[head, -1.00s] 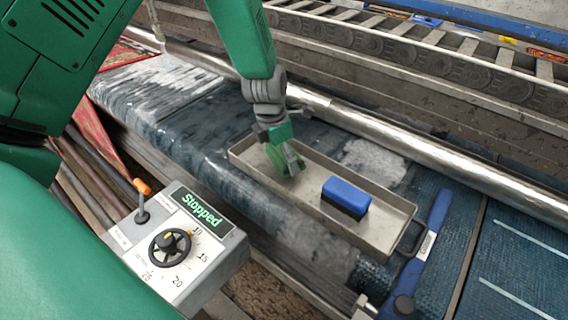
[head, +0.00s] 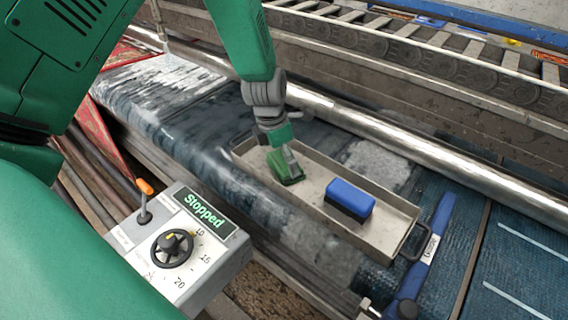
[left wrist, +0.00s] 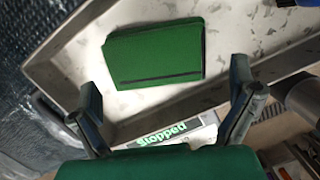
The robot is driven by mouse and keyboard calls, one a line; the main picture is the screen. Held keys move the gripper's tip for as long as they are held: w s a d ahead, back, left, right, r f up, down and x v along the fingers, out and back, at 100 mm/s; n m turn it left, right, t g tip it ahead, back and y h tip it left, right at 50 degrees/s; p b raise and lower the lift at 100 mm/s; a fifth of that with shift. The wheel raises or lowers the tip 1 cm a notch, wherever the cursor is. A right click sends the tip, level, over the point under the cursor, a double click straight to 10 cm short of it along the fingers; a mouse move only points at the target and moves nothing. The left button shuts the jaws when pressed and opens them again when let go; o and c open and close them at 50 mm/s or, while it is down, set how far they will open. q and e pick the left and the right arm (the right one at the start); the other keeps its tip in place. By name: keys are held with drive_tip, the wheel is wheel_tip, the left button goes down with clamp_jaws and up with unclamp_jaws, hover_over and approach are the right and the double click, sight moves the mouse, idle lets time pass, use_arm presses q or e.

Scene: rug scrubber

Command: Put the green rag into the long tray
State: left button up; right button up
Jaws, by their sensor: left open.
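The green rag (head: 284,167) lies in the left part of the long tray (head: 385,233), a shallow metal tray on the blue rug. In the left wrist view the rag (left wrist: 155,53) is a folded rectangle on the floor of the tray (left wrist: 65,45). My left gripper (head: 290,160) is over the rag in the head view and hides part of it. In the left wrist view the fingers of my left gripper (left wrist: 165,78) are spread wide, with nothing between them, and the rag lies beyond the tips. My right gripper is in neither view.
A blue brush block (head: 349,199) sits in the tray, right of the rag. A control box (head: 180,240) reading "Stopped" stands in front. A metal roller (head: 440,168) runs behind the tray. A blue-handled tool (head: 427,245) lies to the right.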

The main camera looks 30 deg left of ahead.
sight(276, 165)
use_arm(q)
wheel_tip(276, 165, up, 9)
drive_tip(key=s, duration=0.1)
drive_tip(key=shift+s+a, duration=0.15)
drive_tip(key=shift+a, duration=0.15)
drive_tip(key=shift+a, duration=0.1)
drive_tip(key=shift+f, duration=0.1)
